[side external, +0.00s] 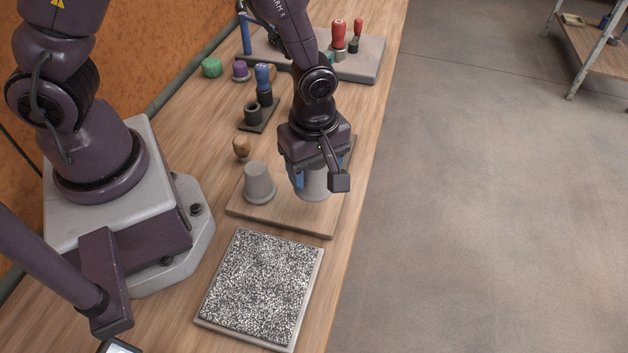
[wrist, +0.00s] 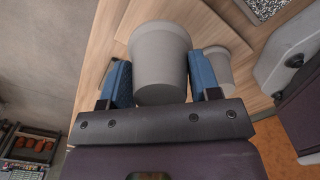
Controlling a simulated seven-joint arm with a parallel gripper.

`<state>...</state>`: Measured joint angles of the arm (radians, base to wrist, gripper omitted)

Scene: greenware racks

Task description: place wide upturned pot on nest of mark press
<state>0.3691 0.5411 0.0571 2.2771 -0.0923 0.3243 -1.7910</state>
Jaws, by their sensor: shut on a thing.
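My gripper (side external: 313,182) is shut on a wide grey pot (side external: 316,184), above or on the wooden board (side external: 285,217). I cannot tell whether the pot touches the board. In the wrist view, the blue fingers of my gripper (wrist: 163,65) clasp the pot (wrist: 160,60) from both sides. A second, narrower grey pot (side external: 258,183) stands upturned on the board, to the left of the held one; it also shows in the wrist view (wrist: 218,72). A small dark base with a black ring (side external: 252,113) and a blue-handled piece (side external: 263,78) stands farther back. I cannot tell which fixture is the mark press.
A grey slab (side external: 362,62) at the back carries red-handled tools (side external: 338,38) and a blue post (side external: 244,35). A wooden knob (side external: 241,147) stands behind the narrow pot. A speckled slab (side external: 258,285) lies in front. The bench edge is close on the right.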

